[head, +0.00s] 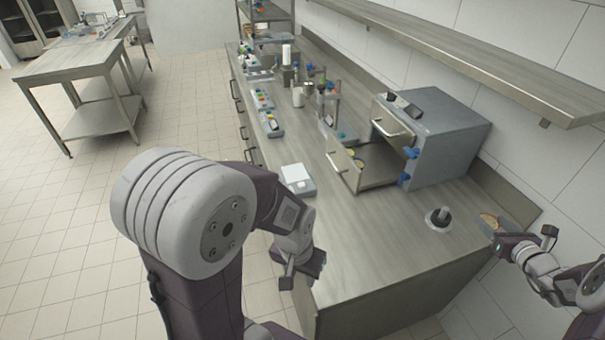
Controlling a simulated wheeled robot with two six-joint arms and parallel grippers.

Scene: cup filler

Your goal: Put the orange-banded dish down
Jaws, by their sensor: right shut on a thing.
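A small dish with an orange-tan part (489,221) shows at the right end of the counter, close to the wall. My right gripper (501,238) is shut on it at its near side, and the fingers partly hide it. I cannot tell whether the dish touches the counter (385,250) or is held just above it. My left gripper (303,273) is empty beside the counter's near left edge, its fingers apart.
A grey cabinet (450,140) stands at the back with an open drawer (375,178) holding small tan items. A dark-knobbed round item (438,220) stands left of the dish. A white scale (297,178) sits at the left edge.

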